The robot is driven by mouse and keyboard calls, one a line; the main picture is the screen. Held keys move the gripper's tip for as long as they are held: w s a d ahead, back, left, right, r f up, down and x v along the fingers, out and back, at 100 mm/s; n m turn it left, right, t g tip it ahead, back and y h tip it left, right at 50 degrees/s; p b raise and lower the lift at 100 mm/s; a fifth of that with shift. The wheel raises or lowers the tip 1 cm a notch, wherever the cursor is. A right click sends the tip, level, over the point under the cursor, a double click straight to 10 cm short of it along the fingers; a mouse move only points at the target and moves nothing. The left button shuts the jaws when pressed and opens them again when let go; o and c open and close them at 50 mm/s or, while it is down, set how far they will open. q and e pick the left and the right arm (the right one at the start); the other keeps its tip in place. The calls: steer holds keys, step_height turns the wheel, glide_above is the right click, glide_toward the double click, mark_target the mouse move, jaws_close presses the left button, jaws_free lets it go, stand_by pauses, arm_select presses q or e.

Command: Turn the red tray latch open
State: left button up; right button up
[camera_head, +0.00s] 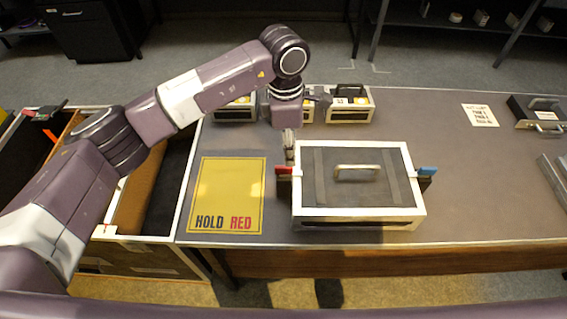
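The tray is a white-rimmed box (409,165) with a dark grey lid and a metal handle (357,170), standing on the table. A small red latch (284,171) sticks out at its left side, roughly level. A blue latch (427,171) sits at its right side. My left gripper (290,157) points down just above and behind the red latch, at the tray's left edge. Its fingers look narrow and close together, but I cannot tell whether they are open or touch the latch. My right gripper is not in view.
A yellow mat (227,183) marked HOLD RED lies left of the tray. Small cases (350,110) stand behind it, partly hidden by my arm. A paper note (480,115) and a dark case (537,112) lie at the right.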

mark_target(284, 167)
arm_select(q)
steer(key=shift+w+a+r+y, duration=0.1)
steer(key=shift+w+a+y, duration=0.25)
steer(key=shift+a, duration=0.35)
steer(key=shift+a+f, duration=0.15)
steer(key=shift+f, duration=0.15)
step_height(284, 167, down, 7)
steer(key=shift+r+p, duration=0.1)
steer(key=shift+p, duration=1.15)
steer(key=shift+c, duration=0.7)
jaws_close()
